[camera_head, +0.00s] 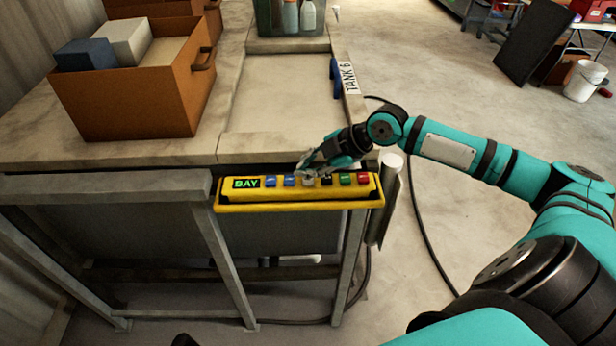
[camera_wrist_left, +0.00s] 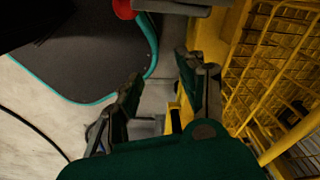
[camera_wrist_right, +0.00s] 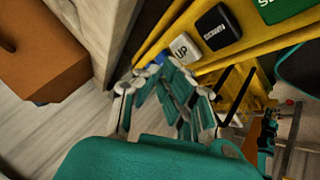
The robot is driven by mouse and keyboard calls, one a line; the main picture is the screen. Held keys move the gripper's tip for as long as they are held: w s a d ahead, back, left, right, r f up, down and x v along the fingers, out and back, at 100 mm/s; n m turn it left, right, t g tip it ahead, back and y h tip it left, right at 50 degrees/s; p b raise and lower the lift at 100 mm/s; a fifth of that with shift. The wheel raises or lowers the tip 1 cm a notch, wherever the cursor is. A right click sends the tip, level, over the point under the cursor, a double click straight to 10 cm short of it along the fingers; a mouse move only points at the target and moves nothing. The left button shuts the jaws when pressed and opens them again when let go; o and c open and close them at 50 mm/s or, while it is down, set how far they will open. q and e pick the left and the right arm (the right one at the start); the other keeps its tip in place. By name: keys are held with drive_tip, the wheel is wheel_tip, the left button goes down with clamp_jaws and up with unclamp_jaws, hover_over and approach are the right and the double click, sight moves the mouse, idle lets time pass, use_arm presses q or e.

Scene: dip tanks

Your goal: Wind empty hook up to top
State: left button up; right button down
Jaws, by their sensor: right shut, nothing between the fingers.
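A yellow control box (camera_head: 225,200) with a row of coloured buttons is fixed at the front edge of the bench. Its small green-lit display (camera_head: 246,183) reads BAY. My right gripper (camera_head: 306,170) is shut and empty, just over the middle of the button row. In the right wrist view, its fingertips (camera_wrist_right: 160,74) are close to the white UP button (camera_wrist_right: 181,48); I cannot tell if they touch it. The black DOWN button (camera_wrist_right: 217,27) sits beside UP. My left gripper (camera_wrist_left: 157,95) shows only in its wrist view, fingers apart and empty. The hook is not in view.
An orange bin (camera_head: 130,100) with blocks stands on the bench, left of the pale panel by the TANK 6 label (camera_head: 349,78). A grey-green crate (camera_head: 290,42) with bottles is behind. Yellow mesh (camera_wrist_left: 270,70) is close to my left gripper.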

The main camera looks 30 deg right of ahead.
sight(308, 181)
drive_tip(key=shift+r+p, duration=2.25)
drive_tip(key=shift+r, duration=0.35)
drive_tip(key=shift+f, duration=0.1)
